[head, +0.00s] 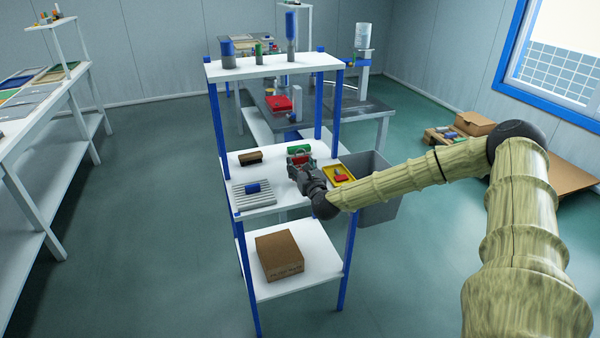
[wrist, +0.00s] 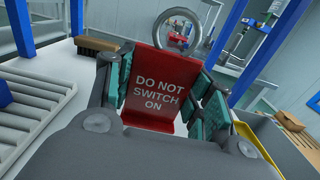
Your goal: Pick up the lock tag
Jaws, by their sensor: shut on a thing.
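The lock tag (wrist: 158,90) is a red plate with white "DO NOT SWITCH ON" lettering and a grey ring at its top, seen close up in the wrist view. My gripper (wrist: 165,98) is shut on it, with teal finger pads on both sides of the plate. In the head view my gripper (head: 301,164) is over the right part of the white middle shelf (head: 268,197), and only a little red shows at its jaws. I cannot tell whether the tag touches the shelf.
A brush (head: 251,157) and a grey ribbed rack (head: 254,192) with a blue piece are on the shelf's left. A yellow tray (head: 347,183) with a red item lies right of my gripper. Blue posts and the top shelf (head: 270,67) frame the space. A grey bin (head: 382,205) stands right.

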